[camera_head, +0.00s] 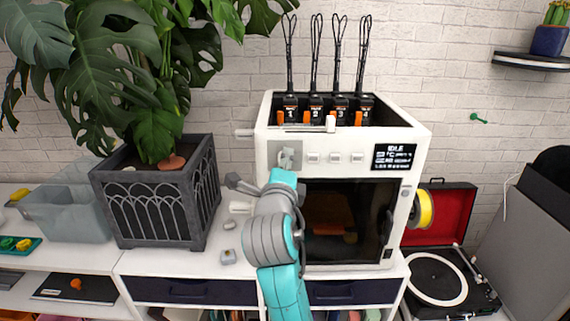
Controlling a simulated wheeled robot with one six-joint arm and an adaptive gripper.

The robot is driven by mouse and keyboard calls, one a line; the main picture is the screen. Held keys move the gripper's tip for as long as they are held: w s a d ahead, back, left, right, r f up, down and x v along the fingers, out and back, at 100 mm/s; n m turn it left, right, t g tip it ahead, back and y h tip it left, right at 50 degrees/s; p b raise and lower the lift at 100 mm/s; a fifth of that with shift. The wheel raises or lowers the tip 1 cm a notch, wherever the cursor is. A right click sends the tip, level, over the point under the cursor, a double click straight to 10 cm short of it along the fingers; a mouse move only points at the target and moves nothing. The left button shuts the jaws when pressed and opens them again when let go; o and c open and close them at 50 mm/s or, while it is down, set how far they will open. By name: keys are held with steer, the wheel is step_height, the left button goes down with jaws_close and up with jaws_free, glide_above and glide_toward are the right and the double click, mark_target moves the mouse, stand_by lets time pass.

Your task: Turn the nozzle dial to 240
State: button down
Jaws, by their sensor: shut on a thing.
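The white 3D printer (268,205) stands on the cabinet, facing me. Its front panel has a row of pale knobs, with three small ones (335,158) clear to the right.
A dark planter (155,205) with a large leafy plant stands close to the printer's left. A yellow filament spool (424,209) sticks out at the right, near a record player (437,284). Small pale items lie on the cabinet left of my arm.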

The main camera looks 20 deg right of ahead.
steer(key=shift+f+m, duration=0.1)
steer(key=shift+m, duration=0.9)
steer(key=c, duration=0.8)
jaws_free()
steer(key=v, duration=1.2)
steer(key=shift+a, duration=0.1)
